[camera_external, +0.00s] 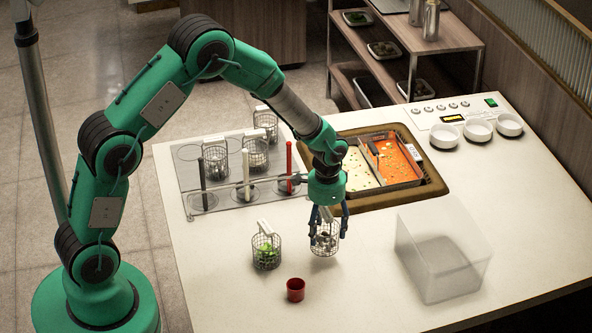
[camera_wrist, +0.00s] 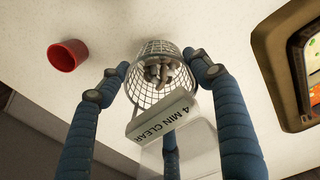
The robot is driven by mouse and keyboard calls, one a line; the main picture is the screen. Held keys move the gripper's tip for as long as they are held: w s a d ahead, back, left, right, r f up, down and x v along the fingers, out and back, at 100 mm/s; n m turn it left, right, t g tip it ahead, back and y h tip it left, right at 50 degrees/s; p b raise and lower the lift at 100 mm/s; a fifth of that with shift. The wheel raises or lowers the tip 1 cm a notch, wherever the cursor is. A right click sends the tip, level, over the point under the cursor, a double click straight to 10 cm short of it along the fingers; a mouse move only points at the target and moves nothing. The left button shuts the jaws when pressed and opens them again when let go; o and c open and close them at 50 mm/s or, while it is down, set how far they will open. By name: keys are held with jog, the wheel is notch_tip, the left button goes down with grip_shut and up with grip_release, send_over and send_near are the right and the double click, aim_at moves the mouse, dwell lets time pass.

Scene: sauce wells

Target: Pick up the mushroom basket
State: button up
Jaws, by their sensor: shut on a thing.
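The mushroom basket (camera_external: 324,243) is a round wire basket with pale and dark mushroom pieces inside, at the front middle of the white counter. My gripper (camera_external: 329,221) is above it, pointing down, its blue fingers around the basket's upper part. In the wrist view my gripper (camera_wrist: 165,85) has fingers on both sides of the basket (camera_wrist: 150,52) and one below its tag. The white tag reads "4 MIN CLEAR" (camera_wrist: 163,118). The fingers are shut on the basket. I cannot tell whether its bottom touches the counter.
A wire basket with green vegetables (camera_external: 266,252) stands close at left. A red cup (camera_external: 295,290) stands in front; it also shows in the wrist view (camera_wrist: 67,55). A clear bin (camera_external: 440,262) is at right. Sauce wells (camera_external: 380,162) and a grey plate with baskets (camera_external: 185,170) lie behind.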

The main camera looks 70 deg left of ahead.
jog(key=shift+s+d+r, duration=0.1)
jog(key=shift+s+d, duration=0.15)
jog(key=shift+s, duration=0.55)
jog(key=shift+s+d+r, duration=0.1)
jog(key=shift+s+d, duration=0.15)
jog(key=shift+s, duration=0.55)
